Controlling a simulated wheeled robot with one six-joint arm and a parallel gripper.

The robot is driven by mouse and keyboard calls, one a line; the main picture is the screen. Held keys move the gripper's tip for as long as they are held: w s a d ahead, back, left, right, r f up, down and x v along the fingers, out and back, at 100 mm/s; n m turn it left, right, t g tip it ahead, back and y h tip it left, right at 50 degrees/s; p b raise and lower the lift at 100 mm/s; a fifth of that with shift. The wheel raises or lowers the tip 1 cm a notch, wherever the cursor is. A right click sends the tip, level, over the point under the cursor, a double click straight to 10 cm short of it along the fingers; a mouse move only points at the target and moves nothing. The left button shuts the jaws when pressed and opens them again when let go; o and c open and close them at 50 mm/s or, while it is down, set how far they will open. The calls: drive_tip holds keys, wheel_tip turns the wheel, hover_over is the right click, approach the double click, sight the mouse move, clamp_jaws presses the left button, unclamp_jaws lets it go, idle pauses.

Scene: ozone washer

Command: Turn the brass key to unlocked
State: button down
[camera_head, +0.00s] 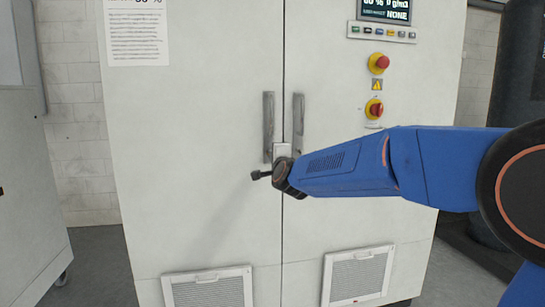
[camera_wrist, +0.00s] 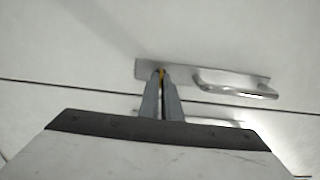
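In the wrist view, the brass key (camera_wrist: 162,72) is a small yellow spot at the tips of my gripper's fingers, by the edge of a metal plate (camera_wrist: 183,71). My gripper (camera_wrist: 161,78) has its two grey fingers close together, with the key between their tips. Most of the key is hidden by the fingers, so its turn angle cannot be read. In the head view, my arm's dark wrist hides the key and the fingers. A pale lock plate (camera_head: 282,149) shows just above the wrist, at the seam between the two cabinet doors.
Two vertical door handles, left (camera_head: 268,127) and right (camera_head: 298,122), flank the seam close to my wrist. Red stop button (camera_head: 381,62) and red-yellow switch (camera_head: 375,108) sit at upper right. Vent grilles (camera_head: 208,289) are low on the doors. Floor at left (camera_head: 101,262) is clear.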

drive_tip(key=c, duration=2)
unclamp_jaws()
drive_tip(key=shift+s, duration=0.1)
drive_tip(key=v, duration=1.7)
drive_tip(key=shift+s+d, duration=0.1)
drive_tip(key=s+d+f+n+g+h, duration=0.1)
drive_tip(key=s+d+f+n+g, duration=0.3)
drive_tip(key=s+d+f, duration=0.4)
drive_tip(key=s+d+f+n+g+h, duration=0.2)
drive_tip(key=s+d+f+n+g, duration=0.2)
drive_tip(key=s+d+f, duration=0.5)
drive_tip(key=s+d+f+n+g+h, duration=0.2)
drive_tip(key=s+d+f+n+g, duration=0.2)
drive_tip(key=s+d, duration=0.9)
drive_tip(key=shift+s+d+f+n+g, duration=0.2)
drive_tip(key=shift+s+f+n, duration=0.55)
drive_tip(key=shift+s+f, duration=0.55)
drive_tip(key=shift+s+d+f+n+g, duration=0.1)
drive_tip(key=shift+s+d+f+n, duration=0.1)
drive_tip(key=shift+s+f+n, duration=0.85)
